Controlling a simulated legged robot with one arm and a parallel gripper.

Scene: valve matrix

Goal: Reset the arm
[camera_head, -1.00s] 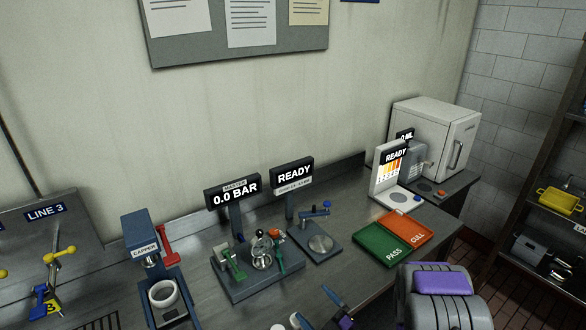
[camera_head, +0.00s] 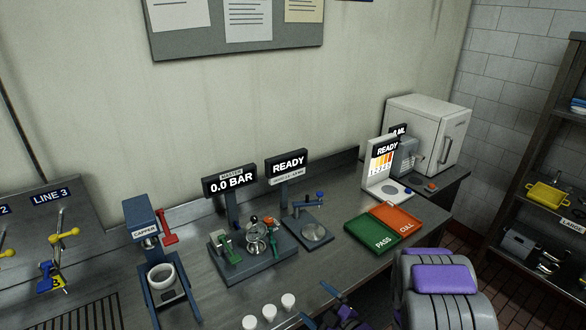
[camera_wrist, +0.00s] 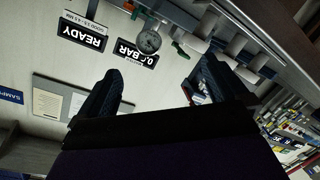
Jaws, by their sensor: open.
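My arm, grey with purple pads (camera_head: 445,278), shows at the lower right of the head view. My gripper (camera_head: 325,303) is low in that view, partly cut off by the bottom edge, near the front of the bench. In the wrist view my gripper (camera_wrist: 157,90) has its two dark fingers wide apart with nothing between them. The wrist picture is upside down, with the READY and 0.0 BAR displays at its top.
Three white cups (camera_head: 269,312) stand just left of my gripper. Behind are the valve fixture (camera_head: 252,250), a capper (camera_head: 160,260) and a READY display (camera_head: 288,166). Green PASS (camera_head: 378,240) and orange CULL (camera_head: 402,219) trays lie right. A white cabinet (camera_head: 420,130) stands at back right.

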